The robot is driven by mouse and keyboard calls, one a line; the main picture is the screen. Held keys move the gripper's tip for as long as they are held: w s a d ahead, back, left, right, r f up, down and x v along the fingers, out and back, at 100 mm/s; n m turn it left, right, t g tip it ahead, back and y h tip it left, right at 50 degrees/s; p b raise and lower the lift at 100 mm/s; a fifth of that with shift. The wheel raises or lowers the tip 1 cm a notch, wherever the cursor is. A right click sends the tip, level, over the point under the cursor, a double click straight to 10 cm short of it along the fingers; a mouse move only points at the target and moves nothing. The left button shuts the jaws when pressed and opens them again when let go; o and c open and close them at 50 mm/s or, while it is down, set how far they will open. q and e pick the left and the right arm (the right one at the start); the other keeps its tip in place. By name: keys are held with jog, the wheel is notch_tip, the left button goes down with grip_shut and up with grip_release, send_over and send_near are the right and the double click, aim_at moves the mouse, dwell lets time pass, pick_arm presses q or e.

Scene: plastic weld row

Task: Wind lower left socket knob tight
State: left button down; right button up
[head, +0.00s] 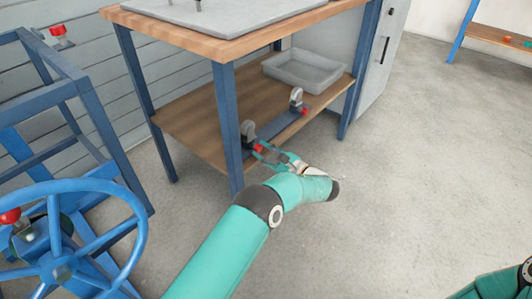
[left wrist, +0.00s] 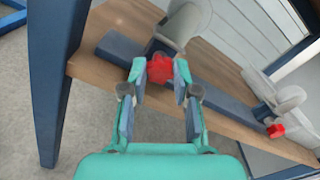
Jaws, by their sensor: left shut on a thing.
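The lower left socket knob (left wrist: 160,68) is red and lobed, on the front of a grey socket (head: 248,131) on the table's lower shelf. My left gripper (head: 258,150) reaches in from the front. In the left wrist view its fingers (left wrist: 160,75) stand on both sides of the red knob and are shut on it. In the head view the knob is partly hidden by the fingers. A second grey socket (head: 296,98) with a red knob (left wrist: 276,131) stands to the right on the same dark blue bar (left wrist: 220,100). My right gripper is not in view.
The blue table leg (head: 227,130) stands close to the left of my left gripper. A grey tray (head: 304,72) lies farther back on the wooden shelf (head: 190,118). A blue frame with a handwheel (head: 70,245) stands at the left. The floor at the right is clear.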

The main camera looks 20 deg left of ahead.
pick_arm(q)
jog(key=shift+s+a+f+n, duration=0.15)
jog(key=shift+a+n, duration=0.2)
jog(key=shift+n, duration=0.35)
jog(key=c, duration=0.9)
grip_release()
jog(key=shift+d, duration=0.1)
jog(key=shift+o, duration=0.2)
jog(key=shift+d, duration=0.1)
jog(key=shift+d, duration=0.45)
jog(key=v, duration=1.1)
